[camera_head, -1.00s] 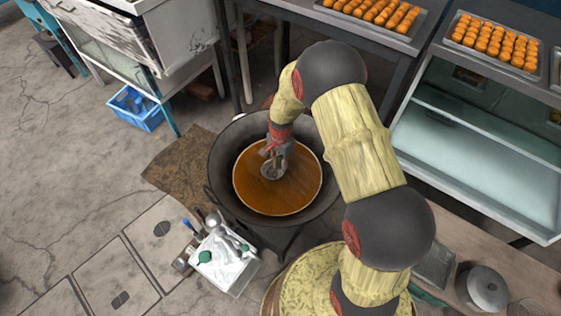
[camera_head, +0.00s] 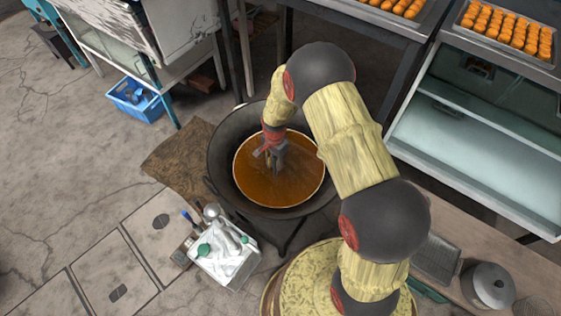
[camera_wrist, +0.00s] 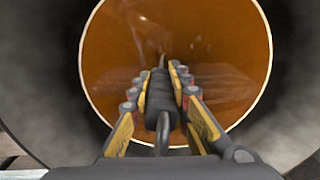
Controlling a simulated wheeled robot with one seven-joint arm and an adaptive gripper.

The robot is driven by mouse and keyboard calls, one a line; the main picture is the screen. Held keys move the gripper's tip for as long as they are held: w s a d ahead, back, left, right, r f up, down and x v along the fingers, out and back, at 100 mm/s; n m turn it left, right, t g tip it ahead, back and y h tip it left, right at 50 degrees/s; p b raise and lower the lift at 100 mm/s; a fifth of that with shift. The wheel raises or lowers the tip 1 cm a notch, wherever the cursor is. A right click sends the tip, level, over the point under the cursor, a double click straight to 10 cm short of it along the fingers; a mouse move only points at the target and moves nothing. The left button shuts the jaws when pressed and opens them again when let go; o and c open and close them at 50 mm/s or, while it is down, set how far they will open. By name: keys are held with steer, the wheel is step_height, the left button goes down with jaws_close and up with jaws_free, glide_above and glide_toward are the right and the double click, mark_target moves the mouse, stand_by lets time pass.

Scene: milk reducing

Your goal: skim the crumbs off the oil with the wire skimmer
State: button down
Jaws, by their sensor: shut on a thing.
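A large dark wok (camera_head: 222,165) holds a round pool of orange-brown oil (camera_head: 300,183). My gripper (camera_head: 271,160) is over the oil, pointing down, near the pool's middle. In the wrist view my gripper (camera_wrist: 160,92) is shut on the dark handle of the wire skimmer (camera_wrist: 160,100), with a finger on each side. The skimmer's head is not clear in either view and may be under the oil. Faint pale marks show on the oil (camera_wrist: 215,75) in the wrist view; I cannot tell whether they are crumbs or reflections.
A white tub (camera_head: 222,262) with utensils stands at the wok's lower left. A blue crate (camera_head: 136,100) is at the upper left. Trays of orange fried pieces (camera_head: 507,32) sit on counters at the upper right. A lidded pot (camera_head: 488,287) is at the lower right.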

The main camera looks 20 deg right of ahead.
steer(key=a+r+p, duration=0.4)
steer(key=r, duration=0.2)
steer(key=shift+a+r+p, duration=0.15)
steer(key=shift+r+p, duration=0.15)
steer(key=shift+p, duration=0.1)
stand_by(0.4)
stand_by(0.5)
